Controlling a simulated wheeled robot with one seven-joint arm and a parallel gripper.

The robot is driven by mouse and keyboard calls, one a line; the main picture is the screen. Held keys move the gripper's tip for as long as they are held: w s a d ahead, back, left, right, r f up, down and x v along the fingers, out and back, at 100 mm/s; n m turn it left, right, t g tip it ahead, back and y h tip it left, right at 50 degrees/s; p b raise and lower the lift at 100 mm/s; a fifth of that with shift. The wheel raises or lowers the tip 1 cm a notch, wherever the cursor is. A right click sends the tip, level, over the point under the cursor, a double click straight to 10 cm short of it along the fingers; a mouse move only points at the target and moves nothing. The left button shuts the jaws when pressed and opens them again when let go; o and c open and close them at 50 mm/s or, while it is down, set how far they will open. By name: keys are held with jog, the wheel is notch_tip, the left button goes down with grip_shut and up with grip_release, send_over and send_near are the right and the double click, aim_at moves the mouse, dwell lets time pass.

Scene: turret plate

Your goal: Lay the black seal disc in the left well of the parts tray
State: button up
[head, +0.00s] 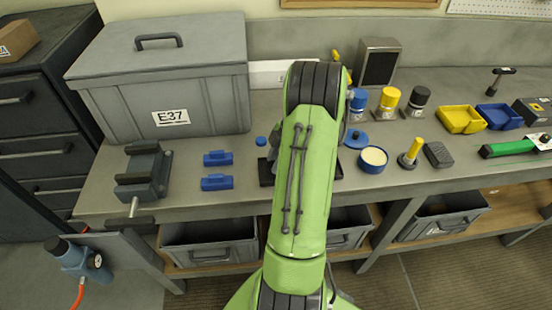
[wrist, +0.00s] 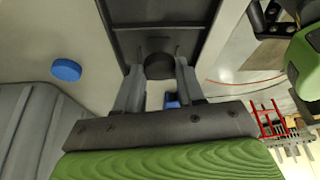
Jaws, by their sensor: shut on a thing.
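In the wrist view, my gripper (wrist: 159,68) has a finger on each side of the black seal disc (wrist: 159,66) and is shut on it. The disc is held at the fingertips, over or against the near part of a dark tray (wrist: 160,14), which looks like the parts tray. I cannot tell whether the disc touches the tray, and the wells are not clear. In the head view my green arm hides the gripper and the disc.
A small blue disc (head: 261,141) lies left of the arm; it also shows in the wrist view (wrist: 66,70). Two blue blocks (head: 217,158), a vise (head: 143,172) and a grey crate (head: 165,85) stand further left. An open blue tin (head: 373,160) stands close right of the arm.

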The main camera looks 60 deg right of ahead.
dwell(0.5)
jog(key=shift+f+b, duration=0.4)
jog(key=shift+b, duration=0.1)
jog(key=shift+f+b, duration=0.3)
jog(key=shift+b, duration=0.05)
dwell(0.6)
dwell(0.4)
jog(key=o, duration=1.1)
jog(key=p+v, duration=0.5)
jog(key=v, duration=1.1)
jog(key=shift+w+a, duration=0.1)
